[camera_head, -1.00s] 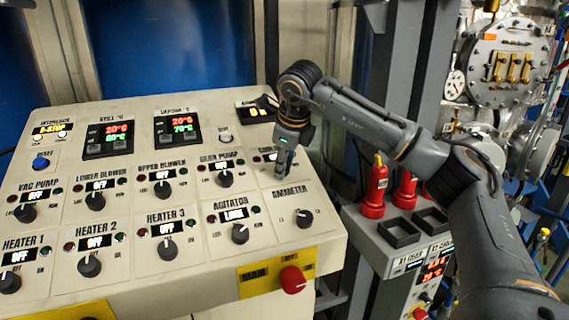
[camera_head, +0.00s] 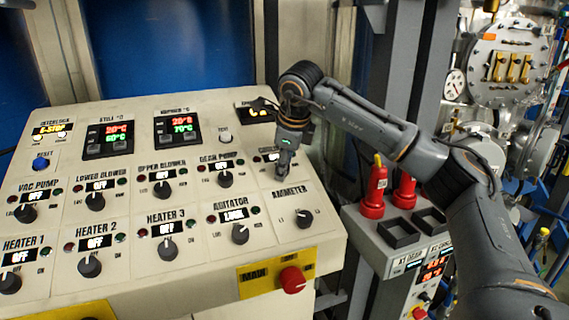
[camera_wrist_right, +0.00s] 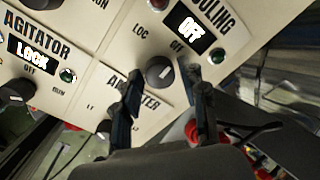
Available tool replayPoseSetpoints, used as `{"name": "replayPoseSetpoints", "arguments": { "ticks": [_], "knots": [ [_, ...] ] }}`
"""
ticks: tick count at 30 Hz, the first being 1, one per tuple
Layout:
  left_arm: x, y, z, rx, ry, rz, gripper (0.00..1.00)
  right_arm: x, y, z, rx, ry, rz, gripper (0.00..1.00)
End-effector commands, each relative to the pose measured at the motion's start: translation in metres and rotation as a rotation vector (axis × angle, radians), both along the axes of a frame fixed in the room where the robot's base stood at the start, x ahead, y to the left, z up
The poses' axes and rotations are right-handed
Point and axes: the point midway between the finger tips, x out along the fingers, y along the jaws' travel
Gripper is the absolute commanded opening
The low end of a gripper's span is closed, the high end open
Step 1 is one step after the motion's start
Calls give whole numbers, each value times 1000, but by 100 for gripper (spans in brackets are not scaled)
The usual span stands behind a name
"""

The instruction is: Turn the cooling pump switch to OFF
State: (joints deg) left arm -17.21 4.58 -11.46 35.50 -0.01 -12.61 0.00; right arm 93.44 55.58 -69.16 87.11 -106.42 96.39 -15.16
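The cooling pump switch is a dark round knob (camera_wrist_right: 160,72) on the sloped cream control panel (camera_head: 130,225). In the right wrist view its display (camera_wrist_right: 190,31) reads OFF, with a red lamp and a green lamp beside it. My right gripper (camera_wrist_right: 164,80) is open, with one dark finger on each side of the knob; a gap shows between knob and fingers, and I cannot tell whether either touches. In the head view the right gripper (camera_head: 282,173) points down at the panel's upper right and hides the knob and most of its label. My left gripper is not in view.
The ammeter knob (camera_head: 304,218) and agitator knob (camera_head: 240,233) sit close to the right gripper. A red button (camera_head: 293,280) is on the panel's front edge. Red bottle-like objects (camera_head: 375,188) stand on a grey rack to the right, near my right arm.

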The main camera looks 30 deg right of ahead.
Motion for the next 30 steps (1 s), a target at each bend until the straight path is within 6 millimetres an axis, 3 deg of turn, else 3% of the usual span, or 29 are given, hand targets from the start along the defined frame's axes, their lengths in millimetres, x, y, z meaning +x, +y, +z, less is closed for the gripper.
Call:
{"name": "replayPoseSetpoints", "arguments": {
  "ticks": [13,24,30],
  "knots": [
    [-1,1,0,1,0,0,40,-3,1,8,1,-2,0,55],
    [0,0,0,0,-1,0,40,-31,9,75,1,-3,1,55],
    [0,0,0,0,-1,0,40,-43,12,102,0,-1,0,55]
  ]
}}
